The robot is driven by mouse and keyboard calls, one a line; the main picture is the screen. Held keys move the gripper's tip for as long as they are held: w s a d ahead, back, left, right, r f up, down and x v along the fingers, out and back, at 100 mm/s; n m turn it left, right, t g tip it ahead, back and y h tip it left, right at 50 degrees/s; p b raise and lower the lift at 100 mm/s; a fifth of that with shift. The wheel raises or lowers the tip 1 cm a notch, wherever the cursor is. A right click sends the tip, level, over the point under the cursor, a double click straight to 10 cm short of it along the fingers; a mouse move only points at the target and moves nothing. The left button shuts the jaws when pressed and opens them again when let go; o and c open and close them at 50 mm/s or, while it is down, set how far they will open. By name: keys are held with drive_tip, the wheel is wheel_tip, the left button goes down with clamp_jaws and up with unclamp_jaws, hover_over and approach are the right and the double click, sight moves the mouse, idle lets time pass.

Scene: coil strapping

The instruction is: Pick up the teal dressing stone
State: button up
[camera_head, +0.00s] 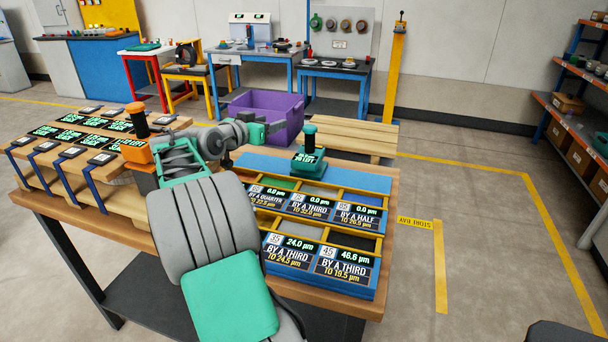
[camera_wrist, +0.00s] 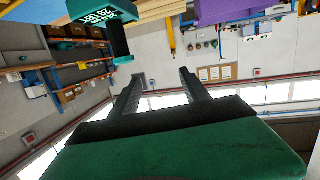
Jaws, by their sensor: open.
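The teal dressing stone (camera_head: 308,163) is a block with a dark and teal knob on top and a small lit display. It stands upright on the blue strip at the back of the compartment tray. It also shows at the top left of the wrist view (camera_wrist: 122,42), turned over by the camera's tilt. My gripper (camera_head: 268,130) is to the left of the stone and apart from it. In the wrist view my gripper (camera_wrist: 158,88) has its two fingers spread with nothing between them.
The blue tray (camera_head: 320,286) has yellow dividers and several labelled compartments. An orange knobbed tool (camera_head: 137,122) stands at the left beside several strapped, labelled pieces. A purple bin (camera_head: 268,112) and a wooden slatted surface (camera_head: 345,136) are behind. Floor to the right is clear.

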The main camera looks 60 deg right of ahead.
sight(307, 138)
drive_tip(key=s+d+m+g+h, duration=0.2)
drive_tip(key=s+d+m+g, duration=0.15)
drive_tip(key=s+d, duration=0.2)
drive_tip(key=shift+n, duration=0.45)
drive_tip(key=f+b, duration=0.1)
drive_tip(key=f, duration=0.1)
drive_tip(key=f+b, duration=0.2)
drive_tip(key=f, duration=0.1)
drive_tip(key=s+f+b, duration=0.1)
drive_tip(key=f, duration=0.1)
drive_tip(key=shift+a+f+b, duration=0.1)
drive_tip(key=shift+f+b, duration=0.25)
drive_tip(key=shift+f, duration=0.05)
drive_tip(key=shift+s+d+r+p, duration=0.2)
drive_tip(key=shift+d+r+p, duration=0.35)
drive_tip(key=shift+p, duration=0.25)
drive_tip(key=p+x, duration=0.3)
drive_tip(key=x, duration=0.3)
drive_tip(key=shift+f+p, duration=0.15)
drive_tip(key=shift+p, duration=0.15)
drive_tip(key=shift+s+d+f, duration=0.1)
drive_tip(key=shift+d, duration=0.1)
drive_tip(key=shift+c, duration=0.5)
